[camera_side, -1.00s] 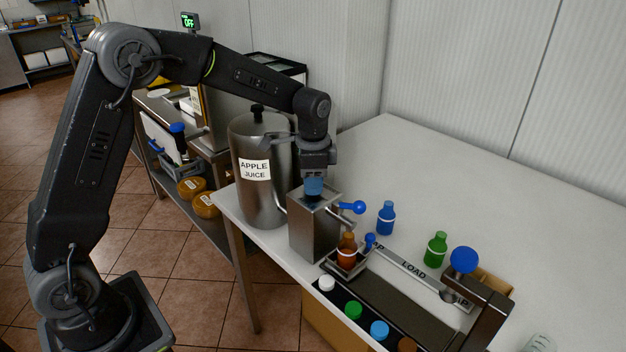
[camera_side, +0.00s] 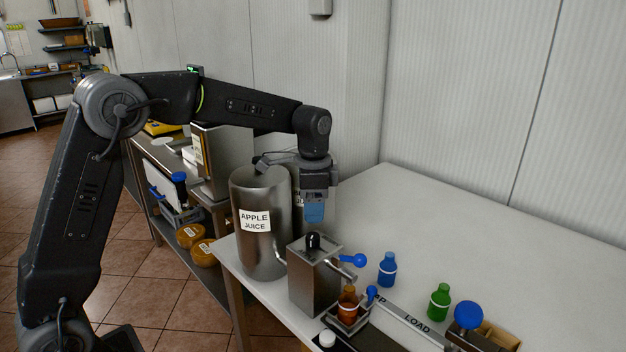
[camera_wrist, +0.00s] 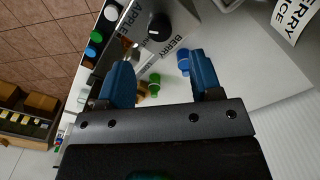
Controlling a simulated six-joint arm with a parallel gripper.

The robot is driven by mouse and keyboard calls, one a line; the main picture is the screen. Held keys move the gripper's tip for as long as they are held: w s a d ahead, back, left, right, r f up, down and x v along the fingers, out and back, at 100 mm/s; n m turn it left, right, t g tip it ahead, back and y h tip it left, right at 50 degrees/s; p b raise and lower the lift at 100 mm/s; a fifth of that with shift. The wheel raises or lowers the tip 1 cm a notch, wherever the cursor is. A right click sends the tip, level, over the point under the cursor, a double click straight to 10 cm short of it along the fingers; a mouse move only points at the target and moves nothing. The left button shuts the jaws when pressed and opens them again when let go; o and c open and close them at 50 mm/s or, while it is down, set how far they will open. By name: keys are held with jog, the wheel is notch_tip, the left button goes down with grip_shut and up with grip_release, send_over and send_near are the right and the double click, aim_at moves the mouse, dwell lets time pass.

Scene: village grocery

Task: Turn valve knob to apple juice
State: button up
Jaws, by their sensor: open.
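The valve knob (camera_side: 313,241) is black and sits on top of the metal valve box (camera_side: 314,280). In the wrist view the knob (camera_wrist: 159,27) shows between the printed words APPLE and BERRY on the box top. A small light mark is on the knob, but I cannot tell clearly which word it points to. The steel tank labelled APPLE JUICE (camera_side: 262,250) stands left of the box. My gripper (camera_side: 314,216) is open and empty, with blue fingers, above the knob and apart from it. Both fingers (camera_wrist: 162,78) show in the wrist view.
An amber bottle (camera_side: 348,303) stands under the spout with the blue-ended lever (camera_side: 358,261). A blue bottle (camera_side: 387,270) and a green bottle (camera_side: 439,302) stand to the right. A second tank is partly hidden behind my gripper. The white table (camera_side: 500,245) is clear at the back right.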

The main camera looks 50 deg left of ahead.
notch_tip(320, 180, up, 7)
jog(key=shift+f, duration=0.15)
jog(key=s+d+r+n+t, duration=0.1)
jog(key=s+r+n+t, duration=0.1)
jog(key=s, duration=0.5)
jog(key=s+d+r+n+t, duration=0.1)
jog(key=s+r+n, duration=0.1)
jog(key=s, duration=0.6)
jog(key=s+f+n+t, duration=0.2)
jog(key=s+f+n, duration=0.2)
jog(key=s, duration=0.7)
jog(key=shift+s+d+f+t, duration=0.25)
jog(key=shift+s+f+t, duration=0.1)
jog(key=shift+f, duration=0.6)
